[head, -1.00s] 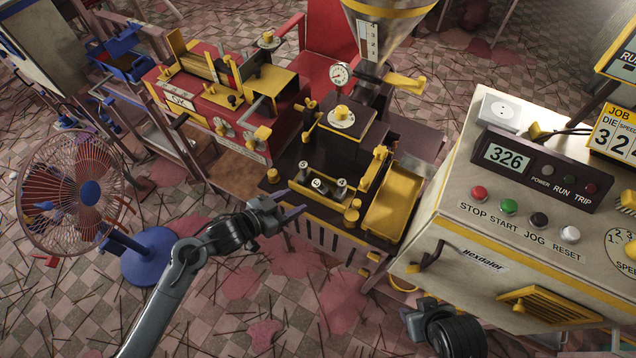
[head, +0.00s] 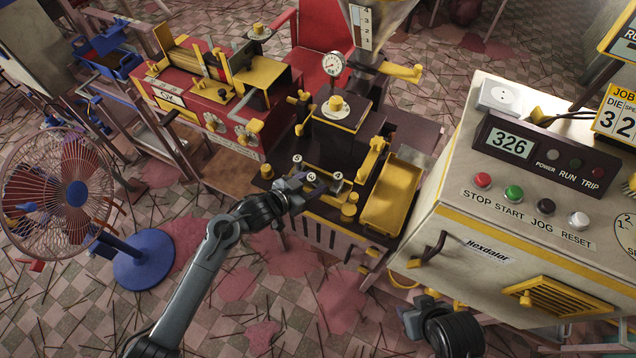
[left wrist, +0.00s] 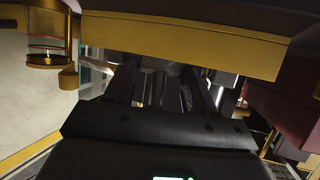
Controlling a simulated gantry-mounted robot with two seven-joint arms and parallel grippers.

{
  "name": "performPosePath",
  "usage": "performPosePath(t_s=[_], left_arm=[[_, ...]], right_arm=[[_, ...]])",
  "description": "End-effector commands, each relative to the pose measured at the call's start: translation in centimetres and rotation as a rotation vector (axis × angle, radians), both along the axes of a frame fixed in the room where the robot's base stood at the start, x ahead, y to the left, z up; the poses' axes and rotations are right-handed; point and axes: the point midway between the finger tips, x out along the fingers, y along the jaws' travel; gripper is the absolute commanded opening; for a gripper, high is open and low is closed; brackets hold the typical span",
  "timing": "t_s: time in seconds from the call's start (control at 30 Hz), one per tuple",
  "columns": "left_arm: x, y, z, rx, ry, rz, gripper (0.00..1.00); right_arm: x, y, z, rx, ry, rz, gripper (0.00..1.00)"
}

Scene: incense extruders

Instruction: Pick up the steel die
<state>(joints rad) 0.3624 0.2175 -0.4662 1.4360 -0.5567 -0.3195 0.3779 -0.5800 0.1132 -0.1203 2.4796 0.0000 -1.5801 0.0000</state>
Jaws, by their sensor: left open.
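Several small pieces with round silvery tops stand in a row on the dark front deck of the extruder (head: 345,137). One at the left (head: 297,159), one in the middle (head: 311,177) and one at the right (head: 337,177) show; I cannot tell which is the steel die. My left gripper (head: 314,188) is open at the front edge of the deck, its fingers around or just in front of the middle piece. Contact is unclear. In the left wrist view a dim grey shape (left wrist: 158,85) shows between the dark fingers.
A yellow tray (head: 392,197) and yellow fittings lie right of the pieces. The control cabinet (head: 455,225) stands further right. A red machine (head: 205,95) is behind at the left. A fan (head: 75,195) stands far left. A yellow bar (left wrist: 180,42) crosses the left wrist view.

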Motion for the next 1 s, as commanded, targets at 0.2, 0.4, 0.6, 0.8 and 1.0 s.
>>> performPosePath(t_s=[0.2,0.4,0.6,0.8,1.0], left_arm=[[0.1,-0.1,0.0,0.000,0.000,0.000,0.55],[0.1,-0.1,0.0,0.000,0.000,0.000,0.29],[0.1,-0.1,0.0,0.000,0.000,0.000,0.00],[0.1,-0.1,0.2,-0.003,-0.003,0.000,0.00],[0.1,-0.1,1.3,-0.003,-0.004,0.000,0.00]], right_arm=[[0.0,0.0,0.0,-0.002,0.000,0.002,0.43],[0.0,-0.2,0.0,-0.009,0.000,0.005,0.43],[0.0,-0.3,0.0,-0.012,-0.001,0.008,0.43],[0.0,-0.3,0.0,-0.011,-0.001,0.007,0.43],[0.0,-0.2,0.5,-0.007,-0.001,0.004,0.43]])
